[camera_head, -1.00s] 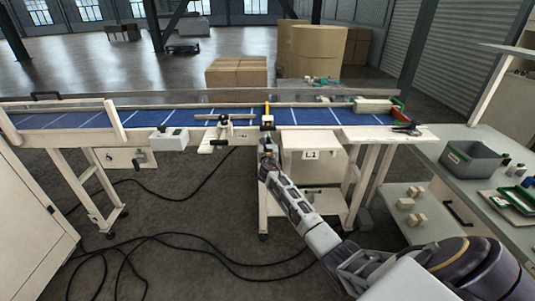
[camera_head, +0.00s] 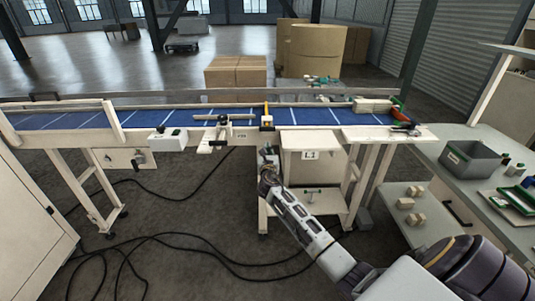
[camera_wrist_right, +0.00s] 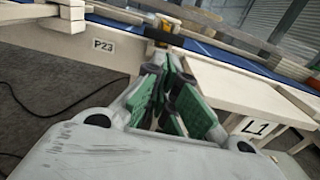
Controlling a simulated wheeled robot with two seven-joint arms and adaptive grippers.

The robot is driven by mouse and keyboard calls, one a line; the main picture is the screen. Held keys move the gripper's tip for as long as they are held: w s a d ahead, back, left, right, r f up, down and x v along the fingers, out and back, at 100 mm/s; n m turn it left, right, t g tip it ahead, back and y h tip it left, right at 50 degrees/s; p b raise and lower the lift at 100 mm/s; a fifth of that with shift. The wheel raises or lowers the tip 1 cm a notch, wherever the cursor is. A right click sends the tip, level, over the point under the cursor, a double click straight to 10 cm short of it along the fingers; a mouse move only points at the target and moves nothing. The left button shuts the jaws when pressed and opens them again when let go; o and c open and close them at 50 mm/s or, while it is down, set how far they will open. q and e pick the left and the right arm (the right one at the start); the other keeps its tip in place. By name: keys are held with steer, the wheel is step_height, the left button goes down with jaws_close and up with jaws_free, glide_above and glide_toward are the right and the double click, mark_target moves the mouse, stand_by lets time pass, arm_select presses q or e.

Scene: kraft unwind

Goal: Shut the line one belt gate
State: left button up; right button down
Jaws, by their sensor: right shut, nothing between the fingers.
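The conveyor (camera_head: 180,118) has a blue belt and runs across the head view. A small yellow and dark upright fitting (camera_head: 267,118), which may be the belt gate, stands at its front edge; it also shows in the right wrist view (camera_wrist_right: 163,38). I cannot tell whether it is open or shut. My right gripper (camera_head: 266,155) is below the fitting, in front of the conveyor frame. In the right wrist view its green fingers (camera_wrist_right: 165,68) are shut and empty, pointing toward the fitting. My left gripper is out of view.
A pale unit labelled L1 (camera_head: 310,156) stands under the belt, right of my gripper. A clamp-like fitting (camera_head: 224,130) and a switch box (camera_head: 168,140) sit along the front edge, left. A workbench with a grey bin (camera_head: 472,160) is at right. Black cables (camera_head: 200,258) cross the floor.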

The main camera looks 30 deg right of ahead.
steer(key=shift+v, duration=1.25)
